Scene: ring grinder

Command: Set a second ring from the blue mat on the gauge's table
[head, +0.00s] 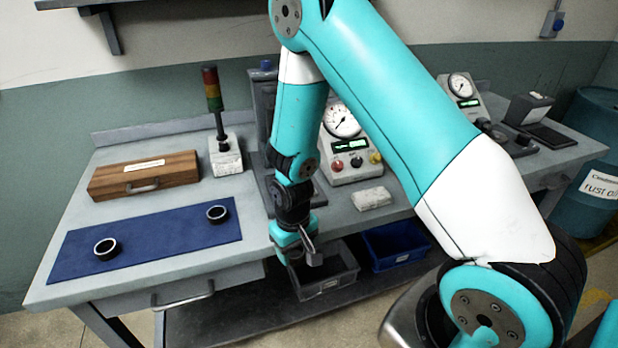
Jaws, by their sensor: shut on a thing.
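The blue mat (150,240) lies on the left of the bench. Two dark rings with light rims lie on it, one at its left (105,248) and one near its right end (217,213). My gripper (308,252) points down in front of the bench's front edge, right of the mat and above a grey bin. It is shut on a small dark grey thing, probably a ring, mostly hidden by the fingers. A grey upright stand with a blue knob (265,66), perhaps the gauge, is behind my arm. My arm covers much of it, and I cannot make out its table.
A wooden case (145,176) and a signal tower (212,90) stand behind the mat. A dial box (345,150) and a pale block (371,198) are right of my forearm. A grey bin (325,285) and a blue bin (397,245) sit below the bench top.

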